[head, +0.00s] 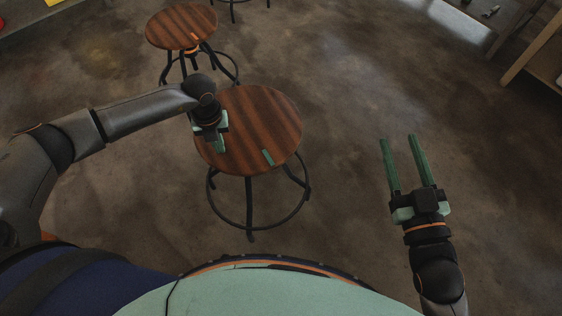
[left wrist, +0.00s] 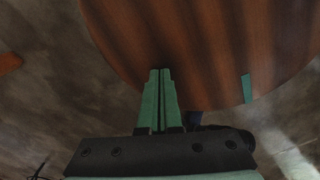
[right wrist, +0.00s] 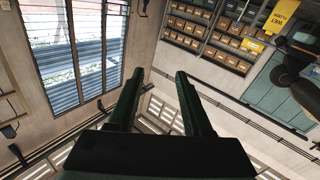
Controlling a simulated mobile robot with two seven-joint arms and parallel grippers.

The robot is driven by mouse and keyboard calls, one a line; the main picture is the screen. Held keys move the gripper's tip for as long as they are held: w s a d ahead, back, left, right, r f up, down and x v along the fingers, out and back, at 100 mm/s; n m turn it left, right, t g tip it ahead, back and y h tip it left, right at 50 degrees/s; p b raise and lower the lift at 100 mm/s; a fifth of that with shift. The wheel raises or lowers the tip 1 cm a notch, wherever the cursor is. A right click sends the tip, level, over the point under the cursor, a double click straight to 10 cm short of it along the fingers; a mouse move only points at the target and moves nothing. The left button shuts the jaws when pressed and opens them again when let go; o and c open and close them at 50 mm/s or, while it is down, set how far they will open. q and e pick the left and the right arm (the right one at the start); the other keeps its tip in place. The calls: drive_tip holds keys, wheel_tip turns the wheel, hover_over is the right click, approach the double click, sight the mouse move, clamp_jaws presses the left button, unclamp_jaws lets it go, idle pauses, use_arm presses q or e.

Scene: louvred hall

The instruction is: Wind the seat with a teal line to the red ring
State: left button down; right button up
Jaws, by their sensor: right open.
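The round dark wooden seat (head: 255,115) of the nearer stool bears a short teal line (head: 267,157) near its front edge. The seat (left wrist: 215,45) and the teal line (left wrist: 246,88) also show in the left wrist view, the line right of my fingers. My left gripper (head: 219,146) is at the seat's left edge; in its wrist view its two fingers (left wrist: 161,72) lie together, tips at the rim. I cannot tell whether they touch the seat. My right gripper (head: 398,138) is open and empty, right of the stool. I see no red ring.
A second stool (head: 180,27) with an orange mark stands behind to the left. The nearer stool's dark foot ring (head: 250,226) and legs are below its seat. A wooden-edged unit (head: 540,55) stands at the far right. The floor right of the stool is clear.

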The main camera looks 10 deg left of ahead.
use_arm(q)
wheel_tip(320, 180, up, 2)
drive_tip(key=shift+r+p, duration=0.25)
drive_tip(key=shift+p, duration=1)
wheel_tip(320, 180, up, 3)
drive_tip(key=shift+f+p, duration=0.15)
drive_tip(key=shift+p, duration=1.1)
wheel_tip(320, 180, up, 3)
drive_tip(key=shift+f+p, duration=0.2)
drive_tip(key=shift+p, duration=0.95)
use_arm(e)
drive_tip(key=s+f+m+g+h, duration=0.1)
drive_tip(key=s+f+g, duration=0.3)
drive_tip(key=f, duration=0.4)
drive_tip(key=s+f+m+g+h, duration=0.1)
drive_tip(key=s+f+g, duration=0.2)
drive_tip(key=f, duration=0.4)
drive_tip(key=shift+s+a+f+m+g, duration=0.3)
drive_tip(key=shift+s+f+g, duration=0.1)
drive_tip(key=shift+g, duration=0.5)
